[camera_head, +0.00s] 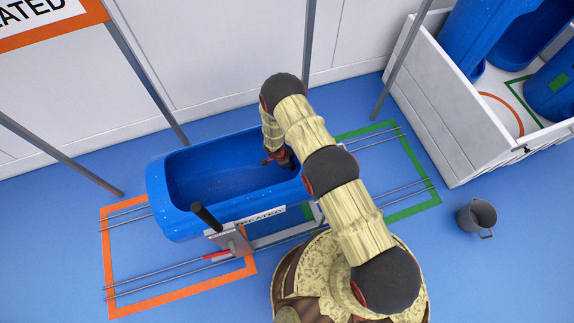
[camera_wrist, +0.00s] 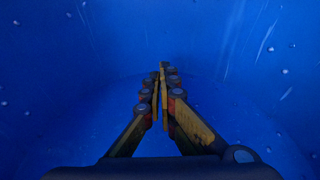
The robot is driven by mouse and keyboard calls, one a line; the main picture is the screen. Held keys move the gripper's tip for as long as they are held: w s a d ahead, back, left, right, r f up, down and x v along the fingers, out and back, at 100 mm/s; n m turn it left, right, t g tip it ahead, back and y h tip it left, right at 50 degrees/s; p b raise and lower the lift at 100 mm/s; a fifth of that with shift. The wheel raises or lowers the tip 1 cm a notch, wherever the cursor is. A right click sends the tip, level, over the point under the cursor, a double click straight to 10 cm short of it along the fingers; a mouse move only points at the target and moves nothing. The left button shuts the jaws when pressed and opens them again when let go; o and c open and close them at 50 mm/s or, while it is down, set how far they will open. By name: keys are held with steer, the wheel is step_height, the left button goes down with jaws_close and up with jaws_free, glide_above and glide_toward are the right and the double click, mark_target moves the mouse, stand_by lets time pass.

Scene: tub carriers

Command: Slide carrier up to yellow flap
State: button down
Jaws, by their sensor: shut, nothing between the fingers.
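The carrier is a long blue tub (camera_head: 165,215) on rails, reaching from over the orange floor outline towards the green one. A grey post with a black handle (camera_head: 206,217) stands at its front side. My gripper (camera_head: 272,161) is shut and empty inside the tub's upper right part; my arm hides the tub's right end. In the wrist view the fingers (camera_wrist: 162,70) are together, with the tub's blue inner surface (camera_wrist: 60,60) all around. I cannot tell whether they touch it. I see no yellow flap in either view.
The rails (camera_head: 150,285) run between the orange outline (camera_head: 107,260) and the green outline (camera_head: 425,170). A red piece (camera_head: 217,255) sits by the front rail. A grey bucket (camera_head: 476,217) and a white bin (camera_head: 450,120) with blue tubs are at right. Thin grey posts (camera_head: 150,85) stand behind.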

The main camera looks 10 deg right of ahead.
steer(key=shift+w+d+r, duration=0.15)
steer(key=shift+w+d, duration=0.1)
steer(key=shift+d, duration=0.45)
steer(key=shift+w+d+r, duration=0.1)
steer(key=shift+w+d, duration=0.1)
steer(key=shift+d, duration=0.5)
steer(key=w+d, duration=0.3)
steer(key=d, duration=0.9)
steer(key=shift+d+b, duration=0.3)
